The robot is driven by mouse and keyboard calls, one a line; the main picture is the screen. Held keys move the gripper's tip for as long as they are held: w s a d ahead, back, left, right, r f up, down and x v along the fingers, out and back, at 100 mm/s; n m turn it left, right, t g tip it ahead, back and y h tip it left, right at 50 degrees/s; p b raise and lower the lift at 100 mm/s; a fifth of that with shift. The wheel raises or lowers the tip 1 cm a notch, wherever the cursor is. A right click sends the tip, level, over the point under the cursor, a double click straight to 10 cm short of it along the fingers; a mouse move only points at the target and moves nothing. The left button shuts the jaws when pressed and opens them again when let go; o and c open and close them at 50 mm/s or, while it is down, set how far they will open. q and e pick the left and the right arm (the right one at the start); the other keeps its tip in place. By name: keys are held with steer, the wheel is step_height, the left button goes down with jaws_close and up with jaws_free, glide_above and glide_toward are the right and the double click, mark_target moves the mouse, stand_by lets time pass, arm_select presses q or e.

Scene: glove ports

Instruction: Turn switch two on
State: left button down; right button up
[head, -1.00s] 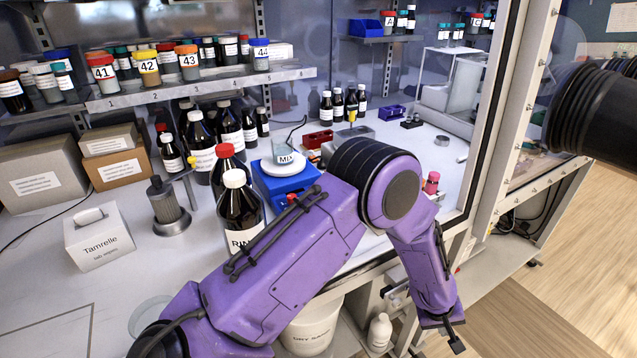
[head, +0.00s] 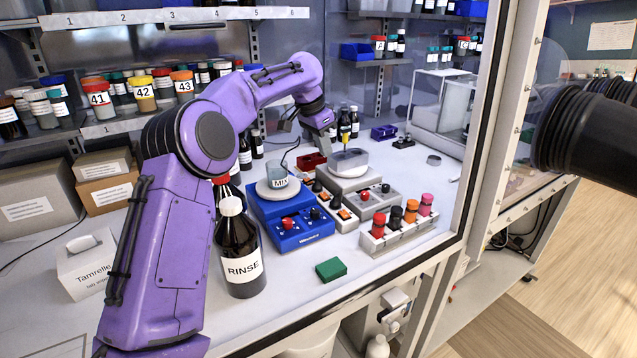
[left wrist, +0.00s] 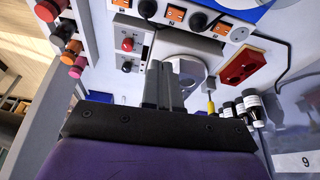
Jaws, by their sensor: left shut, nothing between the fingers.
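A power strip (head: 343,215) with orange switches and black plugs lies between the blue stirrer and a grey device in the head view. My left gripper (head: 328,138) hangs above and behind the strip in the head view. In the left wrist view, its fingers (left wrist: 165,72) are shut and empty, apart from the strip. My right gripper is not in view.
The blue stirrer (head: 300,238) holds a MIX beaker. Beside the strip stand a grey device (head: 378,204) with red and black knobs and a rack (head: 405,231) of capped vials. A RINSE bottle (head: 240,262) stands in front. A green block (head: 331,269) lies near the bench edge.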

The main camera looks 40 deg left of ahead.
arm_select(q)
steer(key=shift+s+a+r+m+y, duration=0.2)
steer(key=shift+s+a, duration=0.2)
steer(key=shift+a, duration=0.2)
steer(key=shift+s+a+r+m+y, duration=0.1)
steer(key=shift+s+a+m, duration=0.1)
steer(key=shift+s+a, duration=0.3)
steer(key=shift+w, duration=0.2)
glide_toward(324, 193)
steer(key=x, duration=0.6)
steer(key=shift+p, duration=0.4)
